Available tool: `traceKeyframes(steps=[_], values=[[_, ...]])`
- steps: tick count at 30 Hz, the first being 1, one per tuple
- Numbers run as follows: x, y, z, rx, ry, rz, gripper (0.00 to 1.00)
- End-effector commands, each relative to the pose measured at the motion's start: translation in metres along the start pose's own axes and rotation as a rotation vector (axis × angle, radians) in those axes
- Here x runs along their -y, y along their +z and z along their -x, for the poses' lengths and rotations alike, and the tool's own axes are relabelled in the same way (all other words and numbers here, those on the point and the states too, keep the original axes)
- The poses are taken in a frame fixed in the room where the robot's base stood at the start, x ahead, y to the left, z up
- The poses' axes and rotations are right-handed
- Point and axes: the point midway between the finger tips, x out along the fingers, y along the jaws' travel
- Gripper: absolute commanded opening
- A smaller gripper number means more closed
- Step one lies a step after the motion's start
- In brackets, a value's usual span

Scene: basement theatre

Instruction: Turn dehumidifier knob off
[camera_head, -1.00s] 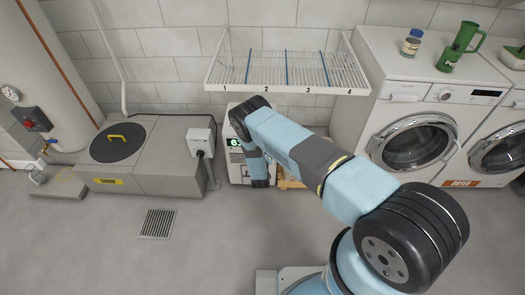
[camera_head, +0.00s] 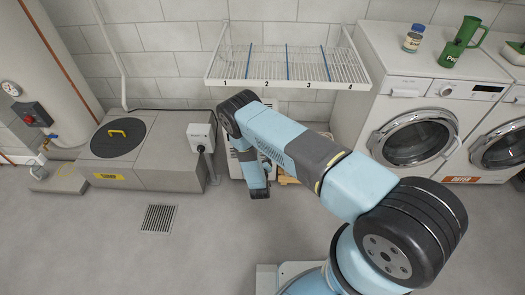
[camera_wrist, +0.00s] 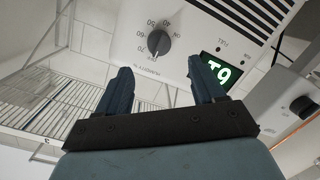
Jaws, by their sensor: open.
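The dehumidifier (camera_wrist: 118,45) is a pale panel in the wrist view, seen turned. Its dark grey round knob (camera_wrist: 158,43) sits in a printed ring of numbers, with a light pointer mark toward the lower side in the picture. A green lit display (camera_wrist: 216,72) is right of the knob. My gripper (camera_wrist: 160,70) is open and empty. Its two dark blue fingers lie on either side of the knob's line, with the knob just beyond the tips and apparently untouched. In the head view my arm hides most of the dehumidifier; a white strip (camera_head: 235,165) shows.
A wire wall rack (camera_head: 288,68) hangs above the dehumidifier. Open floor (camera_head: 215,240) lies in front.

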Motion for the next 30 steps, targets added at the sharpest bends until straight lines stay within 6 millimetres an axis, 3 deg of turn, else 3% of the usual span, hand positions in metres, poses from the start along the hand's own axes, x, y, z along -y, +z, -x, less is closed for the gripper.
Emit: traceKeyframes(steps=[3,10,30], values=[[0.0,0.0,0.021,0.001,-0.001,0.002,0.68],[0.0,0.001,0.045,0.002,0.0,0.001,0.68],[0.0,0.001,0.05,0.001,0.001,0.001,0.68]])
